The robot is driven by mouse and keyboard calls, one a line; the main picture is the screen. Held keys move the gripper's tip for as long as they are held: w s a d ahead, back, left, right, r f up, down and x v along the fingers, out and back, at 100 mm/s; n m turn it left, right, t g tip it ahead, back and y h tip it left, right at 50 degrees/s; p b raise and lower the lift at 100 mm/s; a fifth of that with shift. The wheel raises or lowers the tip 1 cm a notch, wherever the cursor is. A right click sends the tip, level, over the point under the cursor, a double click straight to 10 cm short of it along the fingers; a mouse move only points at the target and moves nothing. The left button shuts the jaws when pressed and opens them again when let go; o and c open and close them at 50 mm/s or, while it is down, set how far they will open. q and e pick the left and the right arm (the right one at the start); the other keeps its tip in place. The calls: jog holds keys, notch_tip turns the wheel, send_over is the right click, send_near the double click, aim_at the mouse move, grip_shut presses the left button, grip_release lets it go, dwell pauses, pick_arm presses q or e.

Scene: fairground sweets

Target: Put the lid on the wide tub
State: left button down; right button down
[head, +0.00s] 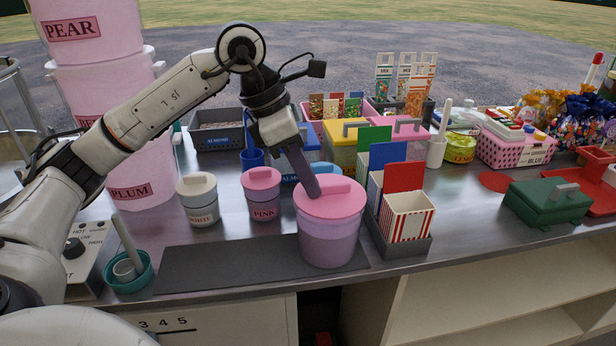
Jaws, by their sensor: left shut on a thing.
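The wide tub (328,247) is pink and stands upright at the right end of a dark mat near the counter's front edge. A darker pink lid (338,207) with a raised bar handle lies level over the tub's mouth, its edge all round the top. I see no gap between lid and tub, but cannot tell if it is fully pressed down. My left gripper (314,187) comes down from above and is shut on the lid's handle. The fingers hide part of the handle. My right gripper is not in view.
A lidded PINK tub (262,205) and a WHITE tub (200,205) stand left of the wide tub. A box of striped cartons (407,222) stands close on its right. The dark mat (225,268) is clear to the left. A green box (545,203) sits farther right.

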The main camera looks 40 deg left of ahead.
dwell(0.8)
pick_arm(q)
jog(key=c, duration=1.3)
grip_release()
jog(key=shift+c, duration=0.2)
jog(key=shift+r+p, duration=0.6)
jog(key=shift+p, duration=0.05)
jog(key=shift+r+p, duration=0.65)
jog(key=shift+r, duration=0.1)
notch_tip(320, 180, up, 4)
jog(key=p, duration=0.3)
jog(key=shift+r+p, duration=0.1)
jog(key=shift+p, duration=0.25)
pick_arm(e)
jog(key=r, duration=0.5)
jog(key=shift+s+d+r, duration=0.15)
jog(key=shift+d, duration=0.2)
